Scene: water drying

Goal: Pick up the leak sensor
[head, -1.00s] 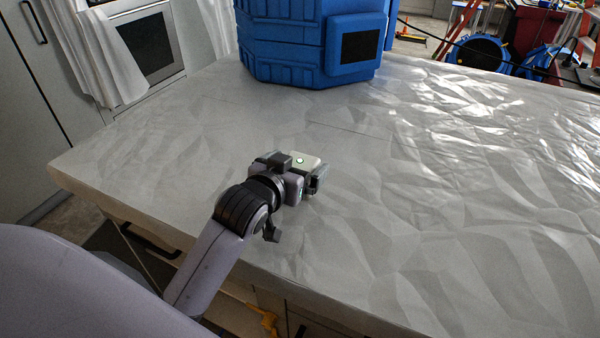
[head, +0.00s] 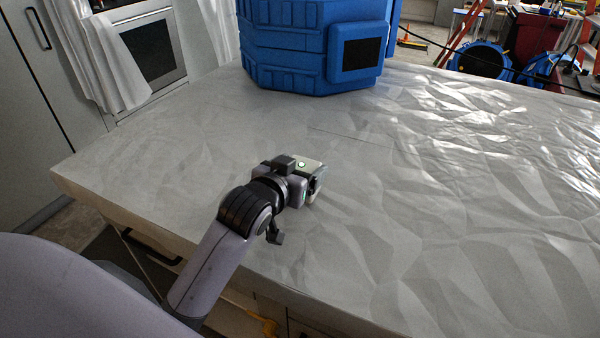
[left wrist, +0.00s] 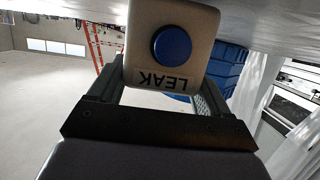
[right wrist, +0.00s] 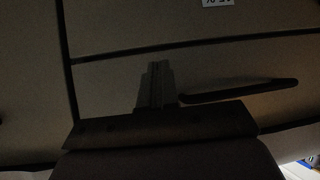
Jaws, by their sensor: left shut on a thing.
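The leak sensor (left wrist: 170,35) is a pale box with a round blue button and the word LEAK on its face in the left wrist view. I cannot tell whether the sensor still touches the counter. My right gripper (right wrist: 155,85) shows its fingers together and empty, in front of dark cabinet fronts.
The counter (head: 430,200) is covered with a crinkled pale sheet and is mostly clear. A large blue case-like unit (head: 290,45) with a dark panel stands at the back. A dark handle (right wrist: 240,91) lies close to my right gripper.

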